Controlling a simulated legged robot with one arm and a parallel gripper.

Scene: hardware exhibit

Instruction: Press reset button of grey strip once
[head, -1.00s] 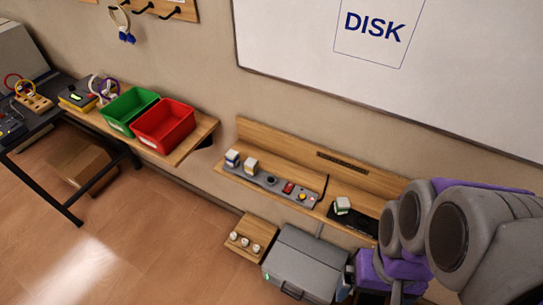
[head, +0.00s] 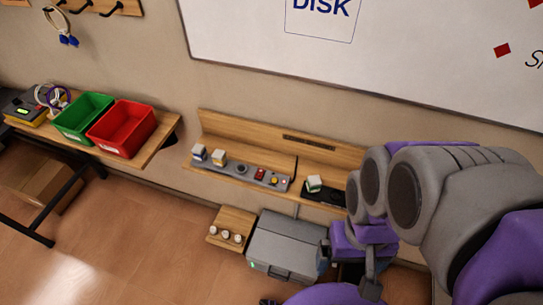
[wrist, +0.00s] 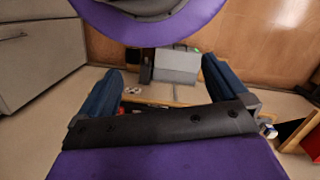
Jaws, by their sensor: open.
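The grey strip (head: 226,171) lies on the wooden wall shelf in the head view. It carries a dark round part (head: 242,171), a red switch (head: 260,174) and a small orange button (head: 274,181). I cannot read which part is marked reset. Two pale-topped blocks (head: 208,156) sit at its left end. My gripper (wrist: 160,68) is open and empty in the wrist view, its two dark blue fingers wide apart. My arm is to the right of the strip in the head view, with the gripper apart from it. The strip is not clearly visible in the wrist view.
A grey case (head: 285,243) and a small wooden stand with white knobs (head: 230,226) are below the shelf. A white-green block (head: 314,184) sits right of the strip. Green (head: 83,118) and red (head: 122,129) bins stand left. The floor at front left is clear.

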